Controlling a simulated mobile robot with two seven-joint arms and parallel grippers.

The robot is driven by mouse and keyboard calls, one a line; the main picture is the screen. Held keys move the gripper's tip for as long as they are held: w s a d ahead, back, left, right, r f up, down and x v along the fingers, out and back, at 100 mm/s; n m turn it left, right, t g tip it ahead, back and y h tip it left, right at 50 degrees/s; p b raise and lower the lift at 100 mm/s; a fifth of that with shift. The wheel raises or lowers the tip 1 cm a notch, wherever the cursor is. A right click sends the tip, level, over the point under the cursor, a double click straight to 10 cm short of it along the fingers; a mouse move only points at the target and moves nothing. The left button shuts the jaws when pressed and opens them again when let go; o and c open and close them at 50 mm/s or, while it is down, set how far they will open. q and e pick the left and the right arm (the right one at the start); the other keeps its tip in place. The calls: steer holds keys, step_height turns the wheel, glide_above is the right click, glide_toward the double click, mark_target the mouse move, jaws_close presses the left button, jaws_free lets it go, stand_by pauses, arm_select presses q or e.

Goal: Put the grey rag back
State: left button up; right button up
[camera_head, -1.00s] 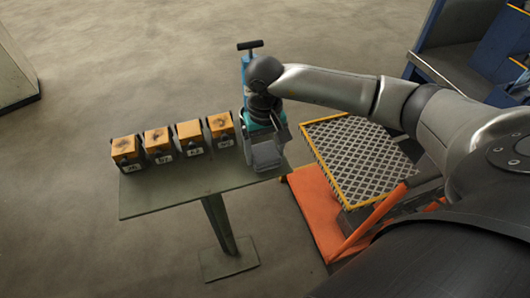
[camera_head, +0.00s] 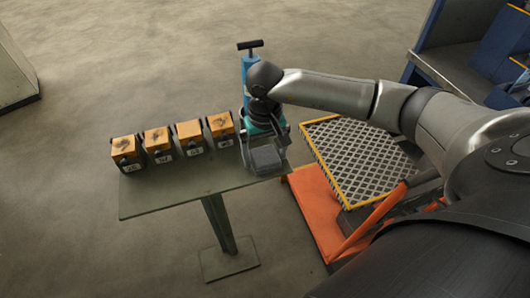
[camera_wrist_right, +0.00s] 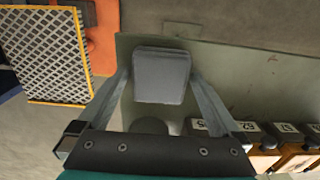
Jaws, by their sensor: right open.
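The grey rag (camera_head: 265,160), a folded grey block, lies at the right end of the narrow green table (camera_head: 170,197). In the right wrist view the rag (camera_wrist_right: 162,77) sits between the two spread fingers. My right gripper (camera_head: 265,149) points down over it from above, with a finger on either side. In the right wrist view the right gripper (camera_wrist_right: 160,88) is open, and small gaps seem to show beside the rag. My left gripper is not in view.
Several orange-topped blocks in dark, numbered holders (camera_head: 190,134) stand in a row left of the rag. A blue hand-pump-like device (camera_head: 247,65) stands behind my right gripper. An orange lift cart with a grated top (camera_head: 360,155) is close to the right.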

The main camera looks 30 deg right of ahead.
mark_target(265, 155)
step_height(265, 155, up, 12)
steer(key=shift+b, duration=0.35)
stand_by(1.2)
